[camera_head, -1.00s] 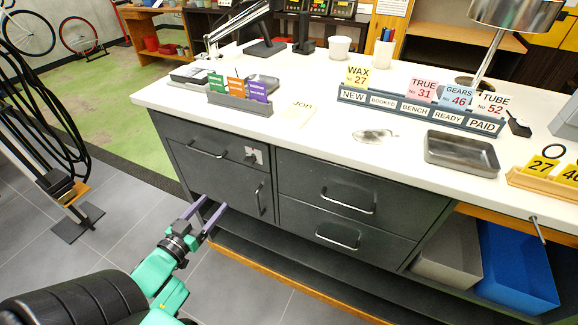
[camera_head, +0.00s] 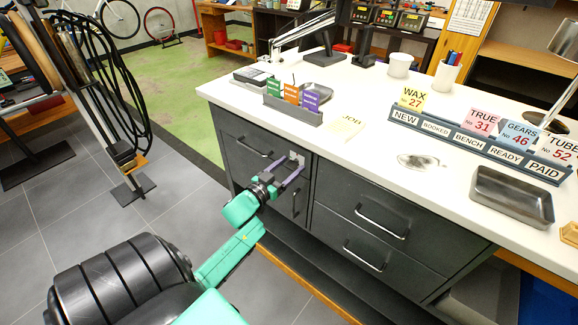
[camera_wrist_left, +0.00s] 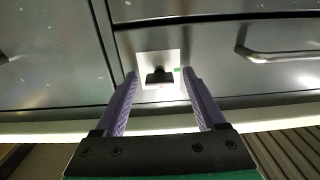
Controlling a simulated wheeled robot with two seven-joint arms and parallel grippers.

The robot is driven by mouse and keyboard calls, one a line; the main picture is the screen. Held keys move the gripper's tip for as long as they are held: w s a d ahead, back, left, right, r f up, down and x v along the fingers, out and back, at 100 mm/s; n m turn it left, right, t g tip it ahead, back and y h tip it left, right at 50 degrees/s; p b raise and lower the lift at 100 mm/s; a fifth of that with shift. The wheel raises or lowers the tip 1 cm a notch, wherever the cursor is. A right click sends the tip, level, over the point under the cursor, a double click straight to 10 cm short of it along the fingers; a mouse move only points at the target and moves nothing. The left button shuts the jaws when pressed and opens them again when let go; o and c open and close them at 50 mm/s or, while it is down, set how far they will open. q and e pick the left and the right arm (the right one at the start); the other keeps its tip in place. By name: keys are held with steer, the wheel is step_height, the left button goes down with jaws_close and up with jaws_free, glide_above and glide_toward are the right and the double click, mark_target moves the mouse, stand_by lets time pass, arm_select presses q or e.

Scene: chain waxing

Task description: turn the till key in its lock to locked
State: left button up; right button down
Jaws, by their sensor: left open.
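The till key (camera_wrist_left: 160,76) is a small dark piece in the middle of a pale square lock plate (camera_wrist_left: 146,60) on the dark drawer front. A small green mark is at the plate's right edge in the left wrist view, and a faint reddish mark lies below the key. In the head view the lock plate (camera_head: 297,157) is just beyond my left gripper (camera_head: 291,165). My left gripper's purple fingers (camera_wrist_left: 160,75) are open, one on each side of the key, with visible gaps. How far the fingertips reach along the key is unclear. My right gripper is not in view.
Drawer handles (camera_head: 254,146) (camera_head: 382,222) stick out left and right of the lock. The white counter (camera_head: 365,110) overhangs the front and carries a card holder (camera_head: 292,108), a label rack (camera_head: 470,148) and a metal tray (camera_head: 512,196).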

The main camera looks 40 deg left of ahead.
arm_select(q)
jaws_close()
steer(key=shift+m, duration=0.4)
steer(key=m+b, duration=0.2)
steer(key=m, duration=0.6)
steer(key=shift+f, duration=0.15)
steer(key=m+b, duration=0.2)
steer(key=m, duration=0.3)
steer(key=shift+m, duration=0.3)
steer(key=shift+m+b, duration=0.95)
steer(key=shift+m, duration=0.75)
jaws_free()
